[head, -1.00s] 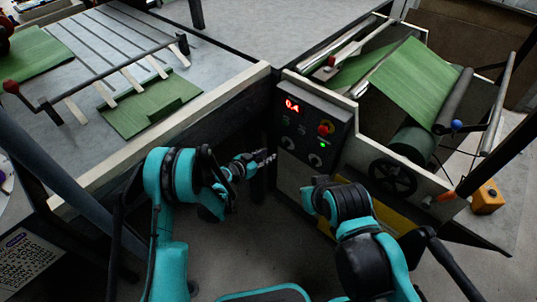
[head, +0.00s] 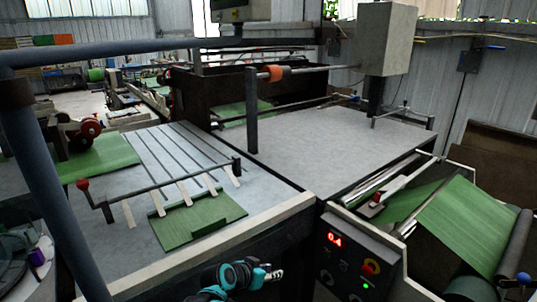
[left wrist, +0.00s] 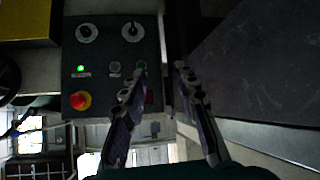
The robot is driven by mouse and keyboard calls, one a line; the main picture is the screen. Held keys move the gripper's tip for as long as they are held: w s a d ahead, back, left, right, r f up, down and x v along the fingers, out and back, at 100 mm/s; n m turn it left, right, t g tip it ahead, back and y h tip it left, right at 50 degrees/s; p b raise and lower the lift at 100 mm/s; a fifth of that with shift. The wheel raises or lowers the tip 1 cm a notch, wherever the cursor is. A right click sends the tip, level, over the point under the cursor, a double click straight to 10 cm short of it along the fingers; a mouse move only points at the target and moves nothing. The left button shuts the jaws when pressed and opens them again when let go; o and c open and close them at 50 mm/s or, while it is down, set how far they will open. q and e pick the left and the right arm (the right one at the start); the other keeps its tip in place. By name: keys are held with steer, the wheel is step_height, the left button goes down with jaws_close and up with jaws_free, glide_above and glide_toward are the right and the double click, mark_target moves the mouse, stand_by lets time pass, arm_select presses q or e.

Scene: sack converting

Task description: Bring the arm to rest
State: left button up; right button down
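My left arm reaches up from the bottom of the head view, and its gripper (head: 274,274) is beside the dark control box (head: 350,260), in front of the table's pale front edge. In the left wrist view the two fingers of this gripper (left wrist: 160,66) stand apart with nothing between them, so it is open and empty. The control box (left wrist: 107,70) with its knobs, green light and red button lies beyond the fingers. My right arm and gripper are out of both views.
A grey table (head: 130,207) holds a green sack piece (head: 185,222) beneath a bar with a red knob (head: 82,185). A machine with a green web (head: 465,225) stands at right. A dark post (head: 50,180) rises at left.

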arm_select(q)
steer(key=s+a+r+n+y, duration=0.2)
steer(key=s+a+n+y, duration=0.1)
steer(key=s+a, duration=0.6)
steer(key=s+a+r+n+g+y, duration=0.1)
steer(key=s+a+r+n+y, duration=0.1)
steer(key=s+a, duration=0.7)
steer(key=s+n+y, duration=0.1)
steer(key=s, duration=0.6)
steer(key=shift+a+r+n+y, duration=0.25)
steer(key=shift+r+n+y, duration=0.05)
